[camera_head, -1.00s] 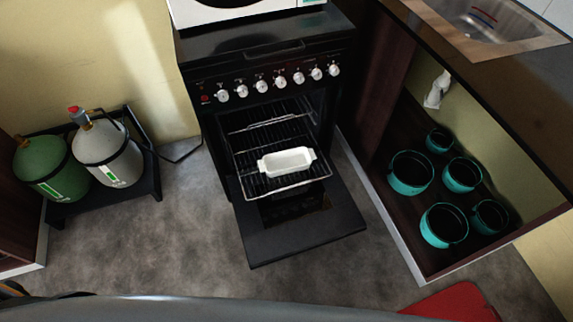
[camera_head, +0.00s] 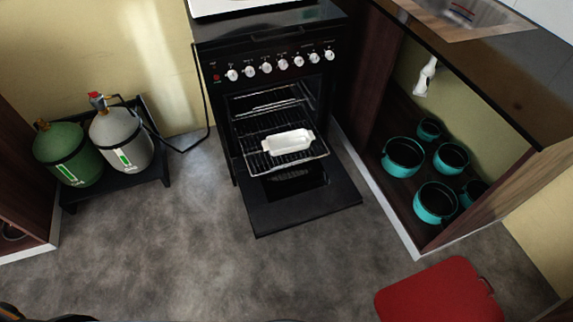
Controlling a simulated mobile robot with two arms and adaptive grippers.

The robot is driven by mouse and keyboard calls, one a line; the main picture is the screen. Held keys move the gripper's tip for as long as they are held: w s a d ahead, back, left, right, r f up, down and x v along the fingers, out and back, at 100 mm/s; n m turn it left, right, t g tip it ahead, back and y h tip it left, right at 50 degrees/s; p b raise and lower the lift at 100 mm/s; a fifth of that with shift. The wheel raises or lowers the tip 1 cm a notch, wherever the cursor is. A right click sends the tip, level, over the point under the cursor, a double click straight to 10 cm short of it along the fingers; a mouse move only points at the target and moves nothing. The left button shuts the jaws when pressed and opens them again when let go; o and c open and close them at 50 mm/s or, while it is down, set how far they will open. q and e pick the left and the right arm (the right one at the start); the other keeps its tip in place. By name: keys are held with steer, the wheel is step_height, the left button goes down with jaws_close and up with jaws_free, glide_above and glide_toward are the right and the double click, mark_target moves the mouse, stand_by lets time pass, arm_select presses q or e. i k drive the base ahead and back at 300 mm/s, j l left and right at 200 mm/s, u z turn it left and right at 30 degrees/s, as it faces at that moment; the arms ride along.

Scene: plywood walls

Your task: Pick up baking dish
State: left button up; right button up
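The white baking dish (camera_head: 288,142) sits on the pulled-out wire rack (camera_head: 262,165) of the black oven (camera_head: 270,100), near the rack's front. The oven door (camera_head: 300,210) is folded down open below the rack. Neither of my grippers shows as such; only dark parts, which I cannot make out, appear at the bottom left edge.
Green and white gas cylinders (camera_head: 122,142) stand in a black rack at left. An open cabinet at right holds several teal pots (camera_head: 435,202). A red object (camera_head: 440,292) is on the floor at lower right. The floor (camera_head: 220,270) before the oven is clear.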

mark_target(289, 142)
steer(key=k+z, duration=0.2)
steer(key=z, duration=0.2)
steer(key=k+l+z, duration=0.1)
steer(key=z, duration=0.25)
steer(key=k+l+z, duration=0.15)
steer(key=k+z, duration=0.25)
steer(key=i+j, duration=0.1)
steer(key=j, duration=0.35)
steer(key=i+j+z, duration=0.1)
steer(key=j, duration=0.3)
steer(key=i+j+z, duration=0.1)
steer(key=j, duration=0.35)
steer(key=i+j, duration=0.15)
steer(key=j, duration=0.3)
steer(key=i+j+z, duration=0.1)
steer(key=j, duration=0.35)
steer(key=i+j, duration=0.1)
steer(key=j, duration=0.55)
steer(key=i+j, duration=0.1)
steer(key=j, duration=0.55)
